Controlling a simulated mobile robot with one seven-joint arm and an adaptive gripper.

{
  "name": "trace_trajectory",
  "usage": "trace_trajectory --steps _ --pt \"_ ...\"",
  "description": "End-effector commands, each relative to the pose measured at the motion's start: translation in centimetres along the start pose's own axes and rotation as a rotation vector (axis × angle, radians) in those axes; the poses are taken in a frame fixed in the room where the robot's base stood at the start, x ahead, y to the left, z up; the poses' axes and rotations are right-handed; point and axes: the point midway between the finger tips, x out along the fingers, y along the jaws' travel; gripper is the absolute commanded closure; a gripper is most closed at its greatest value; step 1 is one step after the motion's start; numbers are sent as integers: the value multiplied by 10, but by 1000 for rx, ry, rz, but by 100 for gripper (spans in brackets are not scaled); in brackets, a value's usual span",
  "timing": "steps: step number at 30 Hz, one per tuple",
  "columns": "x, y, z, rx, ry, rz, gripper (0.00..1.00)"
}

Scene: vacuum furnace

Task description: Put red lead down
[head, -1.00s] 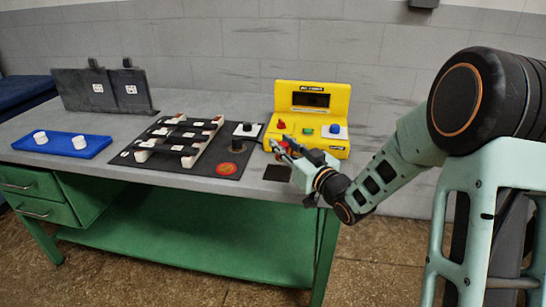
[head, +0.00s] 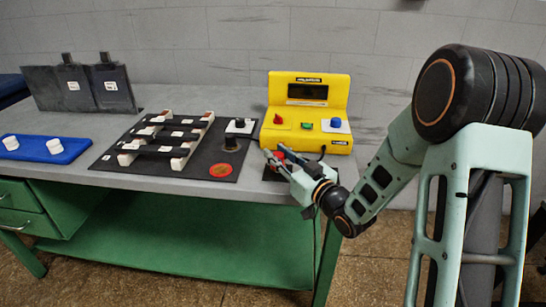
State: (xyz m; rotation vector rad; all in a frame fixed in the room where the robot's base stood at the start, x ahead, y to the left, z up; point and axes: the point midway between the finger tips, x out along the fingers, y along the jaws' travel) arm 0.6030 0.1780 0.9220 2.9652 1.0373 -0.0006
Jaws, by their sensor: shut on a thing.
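My gripper (head: 274,158) is at the front right of the bench top, in front of the yellow meter box (head: 308,95). Its fingers point left and are shut on a small red piece (head: 284,152), which I take to be the red lead. Most of the piece is hidden by the fingers and is too small to show its shape. The gripper is low, just above or at a small dark square pad (head: 270,175); I cannot tell whether the piece touches it. The box has red, green and blue parts on its front ledge.
A blue tray (head: 70,151) with white pieces lies far left. Dark panels (head: 83,88) stand behind it. The bench's front edge is close to my wrist.

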Motion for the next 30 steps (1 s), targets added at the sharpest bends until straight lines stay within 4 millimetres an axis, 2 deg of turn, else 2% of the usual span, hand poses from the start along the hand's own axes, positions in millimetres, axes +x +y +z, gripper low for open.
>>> trace_trajectory --steps 6,19,20,21,24,30 --pt "-10 1 11 0 0 0 100" --pt "-11 1 15 -1 1 -1 100" --pt "-11 0 14 0 0 -1 73" --pt "-11 0 14 0 0 -1 69" --pt "-11 0 14 0 0 -1 59" --pt "-11 0 14 0 0 -1 59"
